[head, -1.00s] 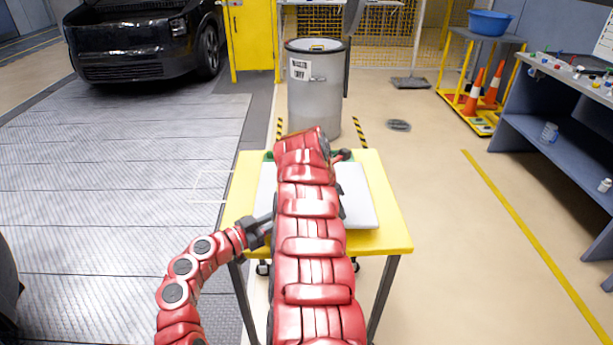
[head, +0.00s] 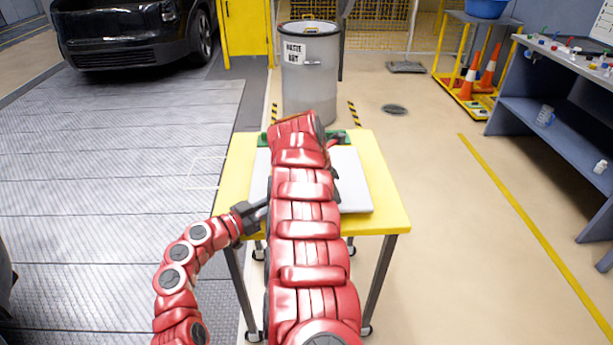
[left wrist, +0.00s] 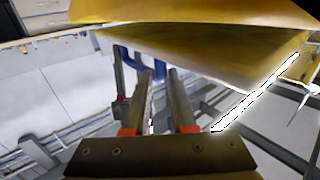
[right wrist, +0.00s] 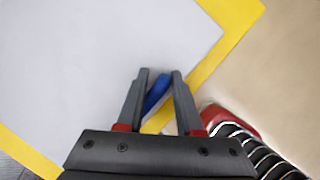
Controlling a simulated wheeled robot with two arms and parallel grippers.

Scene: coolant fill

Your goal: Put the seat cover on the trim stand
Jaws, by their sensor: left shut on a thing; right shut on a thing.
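A flat pale grey sheet (head: 352,190), perhaps the seat cover, lies on a yellow-topped table (head: 392,205), perhaps the trim stand. A large red arm of mine hides the table's middle.
A green piece (head: 337,136) shows at the table's far edge. A grey drum (head: 309,80) stands behind the table. A blue-grey workbench (head: 540,95) and a yellow cart with cones (head: 468,85) are at the right. The floor right of the table is clear.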

